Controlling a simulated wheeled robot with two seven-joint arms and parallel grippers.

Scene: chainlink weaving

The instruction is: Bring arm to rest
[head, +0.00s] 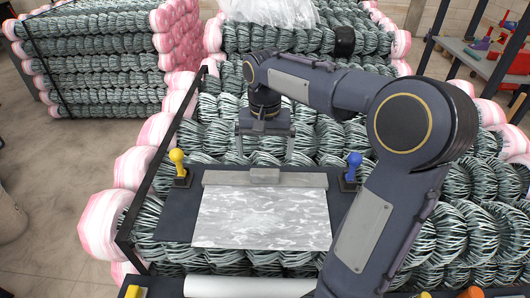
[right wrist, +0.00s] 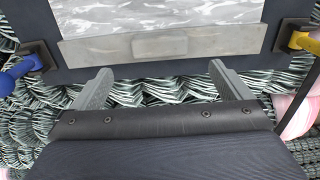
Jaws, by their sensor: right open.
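My right arm (head: 400,170) reaches in from the lower right and bends over the wire coils. My right gripper (head: 265,146) points down just behind the far edge of a dark board. In the right wrist view its two grey fingers (right wrist: 160,78) are apart, with nothing between them but coils beneath. The dark board (head: 180,226) holds a grey-white patterned sheet (head: 262,218) under a grey clamp bar (head: 225,179). My left gripper is not in view.
A yellow knob (head: 177,157) and a blue knob (head: 354,160) stand at the board's far corners. Stacked wire coils (head: 110,45) with pink-wrapped ends surround it. A white roll (head: 240,287) lies at the near edge. A shelf with tools (head: 485,55) stands at the far right.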

